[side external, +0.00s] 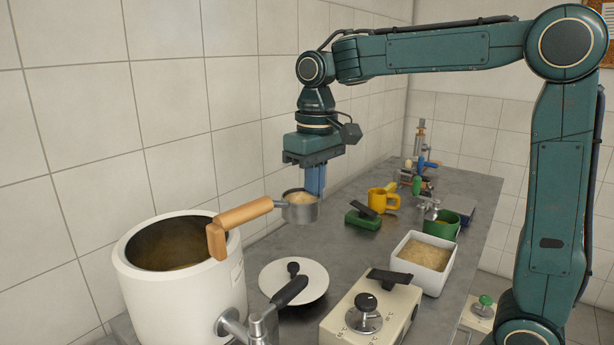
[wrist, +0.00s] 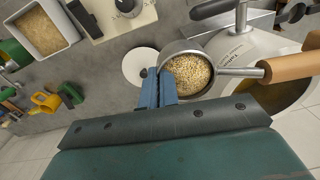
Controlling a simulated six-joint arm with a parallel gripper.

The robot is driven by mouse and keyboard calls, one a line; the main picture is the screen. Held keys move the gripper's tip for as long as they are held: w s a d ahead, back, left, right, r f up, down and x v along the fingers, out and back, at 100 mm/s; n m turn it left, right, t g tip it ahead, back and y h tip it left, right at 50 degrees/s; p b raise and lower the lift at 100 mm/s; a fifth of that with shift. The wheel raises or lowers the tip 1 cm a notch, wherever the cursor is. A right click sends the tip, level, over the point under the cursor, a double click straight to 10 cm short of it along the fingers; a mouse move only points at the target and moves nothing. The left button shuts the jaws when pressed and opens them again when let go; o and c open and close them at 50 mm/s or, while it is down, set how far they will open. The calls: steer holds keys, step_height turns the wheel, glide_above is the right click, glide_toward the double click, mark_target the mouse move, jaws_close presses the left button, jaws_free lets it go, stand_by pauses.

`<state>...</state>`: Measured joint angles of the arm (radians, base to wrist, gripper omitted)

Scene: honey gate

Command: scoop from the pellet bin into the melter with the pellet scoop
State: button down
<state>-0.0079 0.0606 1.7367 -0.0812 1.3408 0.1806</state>
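The pellet scoop has a grey metal cup (side external: 300,212) and an L-shaped wooden handle (side external: 240,214). My gripper (side external: 316,190) has its blue fingers shut at the cup's side opposite the handle, holding the scoop in the air, about level. In the wrist view the cup (wrist: 188,73) is filled with pale pellets, beside my gripper's fingers (wrist: 158,84). The melter (side external: 180,300) is a white open pot at the left; the handle's end hangs over its near right rim, while the cup is right of it. The pellet bin (side external: 420,262), a white square tub, holds pellets at the right.
A white lid (side external: 293,284) lies on the grey table right of the melter. A cream control box (side external: 372,312) stands in front. A yellow mug (side external: 382,200), a green block (side external: 363,219) and a green pot (side external: 441,225) stand farther back. A tiled wall runs along the left.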

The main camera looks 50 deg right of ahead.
steer(key=w+a+m, duration=1.3)
steer(key=w+a, duration=0.2)
steer(key=a, duration=0.4)
steer(key=shift+a+r+m, duration=0.15)
steer(key=shift+a+m, duration=0.15)
steer(key=shift+m, duration=0.1)
steer(key=shift+t, duration=0.5)
steer(key=shift+t, duration=0.5)
steer(key=shift+s+t+y, duration=0.1)
steer(key=shift+t+y, duration=0.4)
steer(key=shift+t, duration=0.7)
steer(key=shift+s+t, duration=0.1)
steer(key=shift+t, duration=0.4)
steer(key=shift+f+t+y, duration=0.25)
steer(key=shift+t+y, duration=0.05)
steer(key=shift+t, duration=0.3)
steer(key=shift+s+d+f+t+y, duration=0.1)
steer(key=shift+f+t+y, duration=0.1)
steer(key=shift+t, duration=0.45)
steer(key=shift+f+t+y, duration=0.1)
steer(key=shift+t+y, duration=0.1)
steer(key=shift+t, duration=0.45)
stand_by(1.1)
